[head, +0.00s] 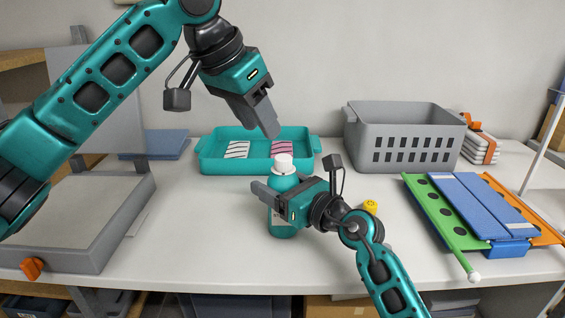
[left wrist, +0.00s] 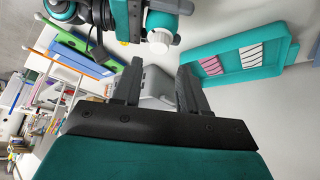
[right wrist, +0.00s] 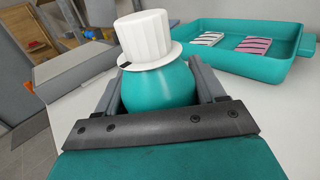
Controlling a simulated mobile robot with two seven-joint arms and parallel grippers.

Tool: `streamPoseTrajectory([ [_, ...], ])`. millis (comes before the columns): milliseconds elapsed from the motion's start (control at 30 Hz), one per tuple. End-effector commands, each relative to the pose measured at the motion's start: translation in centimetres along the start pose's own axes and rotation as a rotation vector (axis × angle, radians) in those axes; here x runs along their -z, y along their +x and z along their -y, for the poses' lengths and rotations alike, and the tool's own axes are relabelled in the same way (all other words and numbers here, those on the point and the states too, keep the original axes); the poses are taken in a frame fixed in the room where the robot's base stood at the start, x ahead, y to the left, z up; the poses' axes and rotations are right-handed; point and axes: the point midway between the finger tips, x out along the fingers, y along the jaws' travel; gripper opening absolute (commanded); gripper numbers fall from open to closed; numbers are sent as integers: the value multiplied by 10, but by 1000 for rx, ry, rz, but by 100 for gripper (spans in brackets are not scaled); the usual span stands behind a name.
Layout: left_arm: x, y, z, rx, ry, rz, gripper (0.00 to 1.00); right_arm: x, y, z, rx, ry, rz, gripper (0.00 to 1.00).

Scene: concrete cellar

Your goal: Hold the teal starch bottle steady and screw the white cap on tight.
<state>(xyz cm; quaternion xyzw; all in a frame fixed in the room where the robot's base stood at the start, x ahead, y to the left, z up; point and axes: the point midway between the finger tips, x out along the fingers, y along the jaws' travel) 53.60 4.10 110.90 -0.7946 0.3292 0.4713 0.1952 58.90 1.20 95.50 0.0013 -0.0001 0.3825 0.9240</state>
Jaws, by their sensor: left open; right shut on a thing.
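The teal starch bottle (head: 284,222) stands upright on the table in the middle of the head view. The white cap (head: 284,163) sits on top of the bottle; in the right wrist view the cap (right wrist: 147,38) looks slightly tilted, and I cannot tell how tight it is. My right gripper (head: 272,200) is shut around the bottle's (right wrist: 160,88) upper body. My left gripper (head: 268,122) is open and empty, above and a little left of the cap. In the left wrist view the cap (left wrist: 158,41) is beyond the open fingers (left wrist: 158,85).
A teal tray (head: 225,166) with striped pieces lies behind the bottle. A grey basket (head: 405,112) stands at the back right. A green, blue and orange folding board (head: 470,205) lies at the right. A grey box-like press (head: 75,225) is at the left.

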Motion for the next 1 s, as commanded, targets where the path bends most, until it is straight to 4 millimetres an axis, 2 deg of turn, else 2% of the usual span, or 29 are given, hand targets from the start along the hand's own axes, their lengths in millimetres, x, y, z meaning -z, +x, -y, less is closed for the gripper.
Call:
streamPoseTrajectory([
  [100,0,0,0,0,0,0,43,1,0,0,1,0,-1,25],
  [300,2,0,-2,5,54,9,61,1,0,0,1,0,-1,25],
  [367,4,1,-4,10,114,20,61,1,0,0,1,0,-1,25],
  [467,9,2,-9,22,265,51,61,1,0,0,1,0,-1,25],
  [1000,36,0,-35,22,1328,330,61,1,0,0,1,0,-1,25],
])
